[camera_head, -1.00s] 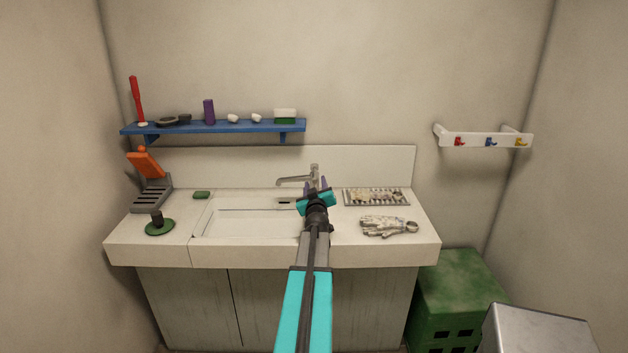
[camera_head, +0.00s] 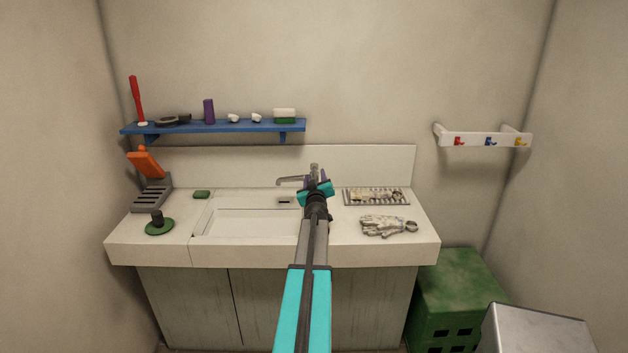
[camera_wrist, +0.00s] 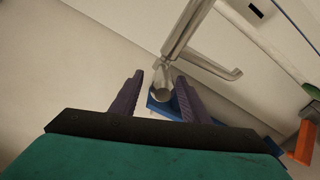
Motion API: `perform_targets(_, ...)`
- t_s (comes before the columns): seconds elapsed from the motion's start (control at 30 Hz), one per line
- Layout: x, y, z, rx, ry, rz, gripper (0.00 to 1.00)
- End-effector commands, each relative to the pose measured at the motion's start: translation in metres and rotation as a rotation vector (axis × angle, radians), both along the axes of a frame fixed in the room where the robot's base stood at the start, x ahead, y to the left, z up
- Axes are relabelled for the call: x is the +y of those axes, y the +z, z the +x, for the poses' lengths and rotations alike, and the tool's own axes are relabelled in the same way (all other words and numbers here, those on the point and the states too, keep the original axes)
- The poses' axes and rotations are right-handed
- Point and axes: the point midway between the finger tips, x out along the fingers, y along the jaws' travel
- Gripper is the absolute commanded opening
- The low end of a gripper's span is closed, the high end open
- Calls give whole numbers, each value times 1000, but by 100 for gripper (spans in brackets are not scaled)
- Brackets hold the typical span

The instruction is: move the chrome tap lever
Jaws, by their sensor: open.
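The chrome tap (camera_head: 290,181) stands at the back of the sink, its spout pointing left; its lower body is hidden behind my gripper (camera_head: 317,183). The chrome tap lever (camera_head: 314,167) is at the top of the tap, small and partly hidden in the head view. In the wrist view, the tap (camera_wrist: 188,28) comes down from the top, and its round lever end (camera_wrist: 160,92) lies between the two purple fingers of my open gripper (camera_wrist: 159,76). Gaps show on both sides; I cannot tell whether either finger touches it.
A blue shelf (camera_head: 220,127) with small items hangs on the wall above left. A rack (camera_head: 376,190) and gloves (camera_head: 385,226) lie right of the basin (camera_head: 250,222). A plunger (camera_head: 159,224) and grey block (camera_head: 151,195) stand left. The low backsplash (camera_head: 370,165) is behind the tap.

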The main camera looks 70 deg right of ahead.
Motion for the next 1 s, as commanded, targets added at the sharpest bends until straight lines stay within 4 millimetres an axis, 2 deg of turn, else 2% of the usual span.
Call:
perform_targets(0.13,0,0,0,0,0,0,40)
perform_targets(0.37,0,0,0,0,0,0,1)
perform_targets(0.4,0,0,-1,0,-1,0,0)
perform_targets(1.0,-7,-1,-5,1,-23,-6,0)
